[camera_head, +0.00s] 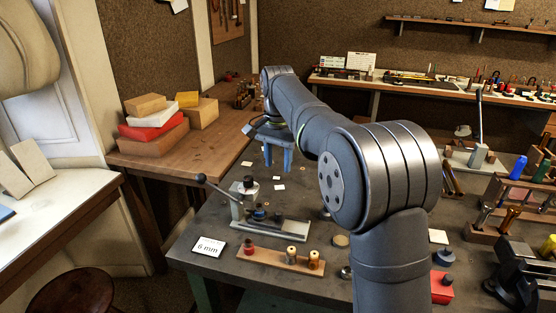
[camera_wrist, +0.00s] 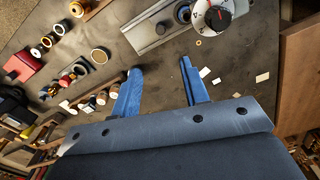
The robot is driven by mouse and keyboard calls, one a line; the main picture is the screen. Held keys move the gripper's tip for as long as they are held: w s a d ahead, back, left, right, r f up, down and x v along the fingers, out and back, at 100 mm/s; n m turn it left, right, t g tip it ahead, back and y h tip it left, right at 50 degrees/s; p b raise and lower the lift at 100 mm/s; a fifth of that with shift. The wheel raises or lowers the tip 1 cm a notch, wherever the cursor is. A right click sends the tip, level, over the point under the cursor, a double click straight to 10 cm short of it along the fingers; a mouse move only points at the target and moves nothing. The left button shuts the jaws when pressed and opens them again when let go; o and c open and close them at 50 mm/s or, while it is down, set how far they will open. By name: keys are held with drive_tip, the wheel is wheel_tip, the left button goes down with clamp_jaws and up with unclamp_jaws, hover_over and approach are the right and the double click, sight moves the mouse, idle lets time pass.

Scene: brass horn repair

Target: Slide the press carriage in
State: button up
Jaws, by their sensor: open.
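The press (camera_head: 268,229) is a grey rail base with a black-knobbed lever at its left end, standing on the dark bench left of my arm. In the wrist view the grey rail (camera_wrist: 142,34) lies at the top, with a white-and-black dial-like part (camera_wrist: 214,16) cut by the frame edge. My gripper (camera_head: 277,167) hangs behind the press, apart from it. Its two blue fingers, also in the wrist view (camera_wrist: 160,69), are open and empty.
A wooden strip with spools (camera_head: 282,261) and a "6 mm" card (camera_head: 208,246) lie in front of the press. A red box (camera_head: 441,287) and a tool rack (camera_head: 515,210) stand at right.

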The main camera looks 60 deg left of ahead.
drive_tip(key=c, duration=0.3)
drive_tip(key=shift+w+d+f, duration=0.2)
drive_tip(key=shift+f, duration=0.05)
drive_tip(key=c, duration=0.3)
drive_tip(key=w+d+f+m+g+y, duration=0.1)
drive_tip(key=d+f+m, duration=0.1)
drive_tip(key=w+d+f+m+g+y, duration=0.1)
drive_tip(key=d+f+m+g, duration=0.1)
drive_tip(key=m, duration=0.1)
drive_tip(key=w+d+f+m+g+y, duration=0.1)
drive_tip(key=d+f+m, duration=0.1)
drive_tip(key=m, duration=0.1)
drive_tip(key=shift+w+d+f, duration=0.1)
drive_tip(key=shift+w+f, duration=0.1)
drive_tip(key=shift+w, duration=0.1)
clamp_jaws()
drive_tip(key=w+d+f+m+y, duration=0.4)
drive_tip(key=d+m+y, duration=0.15)
drive_tip(key=m, duration=0.45)
approach(281, 221)
drive_tip(key=f, duration=0.2)
drive_tip(key=shift+w+a+f+h, duration=0.2)
drive_tip(key=shift+w+f+h, duration=0.05)
drive_tip(key=shift+w+h, duration=0.15)
drive_tip(key=s+a, duration=0.1)
drive_tip(key=a, duration=0.2)
drive_tip(key=shift+s+f, duration=0.2)
drive_tip(key=shift+s, duration=0.15)
drive_tip(key=shift+s+a, duration=0.25)
drive_tip(key=shift+a, duration=0.15)
